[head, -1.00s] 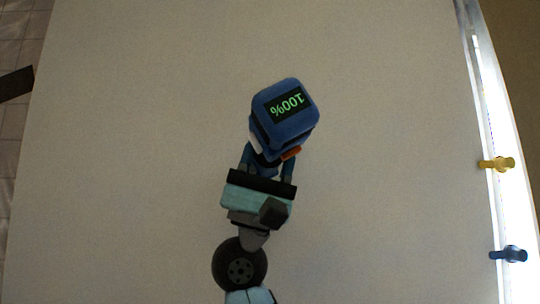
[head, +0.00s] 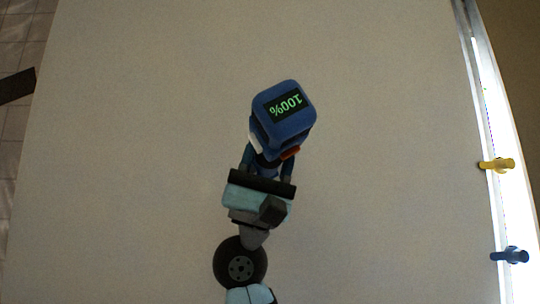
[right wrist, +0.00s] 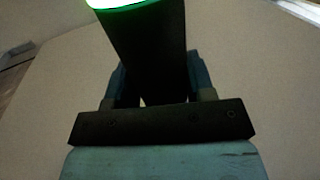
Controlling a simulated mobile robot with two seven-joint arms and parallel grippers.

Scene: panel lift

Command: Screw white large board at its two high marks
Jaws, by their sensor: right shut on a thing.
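The large white board (head: 400,120) fills most of the head view and looks grey in the dim light. It also lies behind the tool in the right wrist view (right wrist: 255,75). A blue power screwdriver (head: 300,128) with a green "100%" display is in front of the board. My right gripper (head: 268,170) is shut on the screwdriver, which shows as a dark body with a green-lit rim in the right wrist view (right wrist: 145,50). The screwdriver's tip is hidden, so I cannot tell whether it touches the board. No marks are visible on the board. My left gripper is not in view.
A bright strip (head: 492,130) runs along the board's right edge. A yellow peg-like piece (head: 497,165) and a blue one (head: 510,256) stick out there. A dark object (head: 16,85) is at the far left, over a tiled surface (head: 12,130).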

